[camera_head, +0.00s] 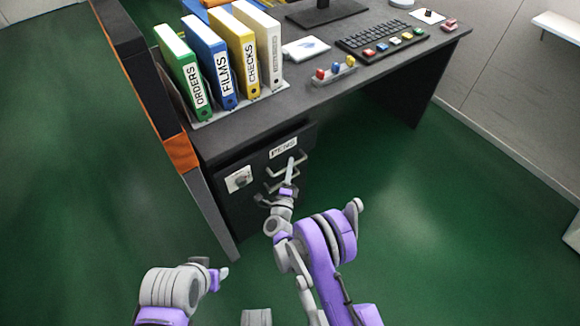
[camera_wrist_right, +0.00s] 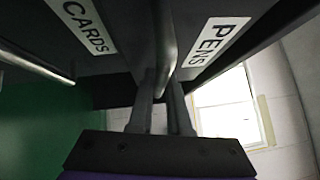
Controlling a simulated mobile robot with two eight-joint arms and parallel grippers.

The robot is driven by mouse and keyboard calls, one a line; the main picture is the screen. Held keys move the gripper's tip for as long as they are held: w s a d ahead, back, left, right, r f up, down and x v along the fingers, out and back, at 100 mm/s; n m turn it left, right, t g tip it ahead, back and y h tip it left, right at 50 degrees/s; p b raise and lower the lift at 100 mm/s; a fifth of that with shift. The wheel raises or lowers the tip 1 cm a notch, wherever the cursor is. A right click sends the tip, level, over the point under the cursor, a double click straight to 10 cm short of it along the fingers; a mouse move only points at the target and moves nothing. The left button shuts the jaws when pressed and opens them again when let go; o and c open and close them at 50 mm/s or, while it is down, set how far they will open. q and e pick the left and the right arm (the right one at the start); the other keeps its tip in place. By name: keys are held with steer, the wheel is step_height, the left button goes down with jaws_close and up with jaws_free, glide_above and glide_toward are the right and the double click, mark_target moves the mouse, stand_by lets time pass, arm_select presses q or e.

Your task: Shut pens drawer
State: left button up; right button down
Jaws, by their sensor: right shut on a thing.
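The pens drawer (camera_head: 264,160) is in the dark pedestal under the desk's left end, with a white PENS label (camera_head: 283,148) on its front. Its pale bar handle (camera_head: 301,158) sticks out below the label. My right gripper (camera_head: 290,167) reaches up to this handle and is shut on it. In the right wrist view the handle bar (camera_wrist_right: 166,35) runs between the fingers (camera_wrist_right: 160,85), beside the PENS label (camera_wrist_right: 216,42). How far the drawer stands out is hard to tell. My left gripper (camera_head: 222,274) is low at the left, away from the desk; its jaw opening is unclear.
Binders (camera_head: 206,62) stand on the desk (camera_head: 250,122). The green floor (camera_head: 420,220) at right is clear.

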mark_target(283, 159)
stand_by(0.5)
steer(key=w+a, duration=0.1)
steer(key=w+a+b, duration=0.1)
steer(key=shift+w+f, duration=0.1)
steer(key=shift+w, duration=0.25)
steer(key=shift+w+a, duration=0.15)
steer(key=shift+w, duration=0.1)
steer(key=c, duration=0.9)
jaws_free()
steer(key=shift+w+a, duration=0.1)
steer(key=shift+o, duration=0.2)
steer(key=v, duration=1.1)
steer(key=shift+p, duration=0.3)
